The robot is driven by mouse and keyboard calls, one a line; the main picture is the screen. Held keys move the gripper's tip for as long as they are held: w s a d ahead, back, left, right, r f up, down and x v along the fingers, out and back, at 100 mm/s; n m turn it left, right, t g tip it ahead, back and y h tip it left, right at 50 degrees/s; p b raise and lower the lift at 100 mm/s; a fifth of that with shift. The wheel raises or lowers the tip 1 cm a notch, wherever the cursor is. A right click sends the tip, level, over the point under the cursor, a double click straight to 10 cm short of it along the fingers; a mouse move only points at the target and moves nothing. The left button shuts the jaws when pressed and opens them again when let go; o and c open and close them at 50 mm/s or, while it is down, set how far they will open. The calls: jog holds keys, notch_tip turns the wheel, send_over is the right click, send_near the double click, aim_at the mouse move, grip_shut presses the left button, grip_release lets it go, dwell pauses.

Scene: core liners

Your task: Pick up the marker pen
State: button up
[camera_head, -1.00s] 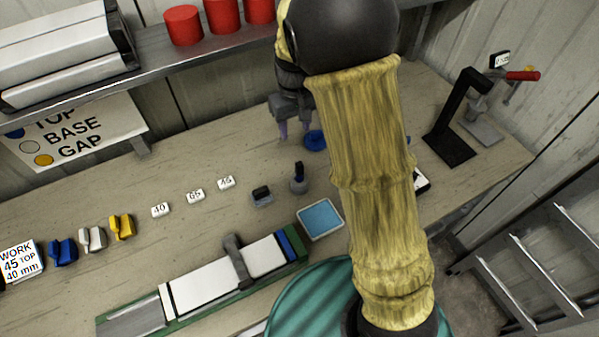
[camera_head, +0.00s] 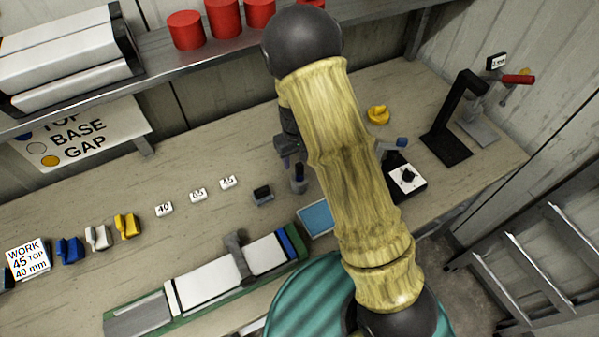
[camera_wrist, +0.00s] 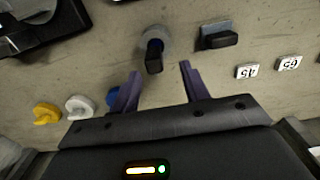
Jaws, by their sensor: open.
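The marker pen (camera_head: 299,173) looks dark with a blue part and stands upright in a small round grey holder (camera_head: 298,187) on the bench. In the wrist view the pen (camera_wrist: 154,58) shows dark, pointing toward the camera, with its holder (camera_wrist: 153,35) behind it. My gripper (camera_wrist: 158,68) has two purple fingers, spread apart and empty. The pen's end appears in the gap between the fingertips, nearer the left one; no contact is visible. In the head view my gripper (camera_head: 291,160) is partly hidden by my arm, close beside the pen.
A grey block with a dark top (camera_head: 262,195) stands just left of the pen. White number tags (camera_head: 228,182) lie farther left. A blue tray (camera_head: 317,219) is in front. A black stand (camera_head: 455,120) is right; the shelf (camera_head: 190,55) hangs behind.

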aim_at(299, 164)
jog(key=shift+f, duration=0.1)
jog(key=shift+s+d+f+p, duration=0.1)
jog(key=shift+d+f+p, duration=0.05)
jog(key=shift+f+p, duration=0.15)
jog(key=shift+s+d+f+p, duration=0.15)
jog(key=shift+f+p, duration=0.35)
jog(key=shift+f, duration=0.6)
jog(key=shift+w+d+f+p, duration=0.15)
jog(key=shift+f+p, duration=0.3)
jog(key=shift+f, duration=0.65)
jog(key=shift+s, duration=0.15)
grip_shut()
notch_tip(299, 164, up, 10)
jog(key=b, duration=0.2)
jog(key=shift+b, duration=0.4)
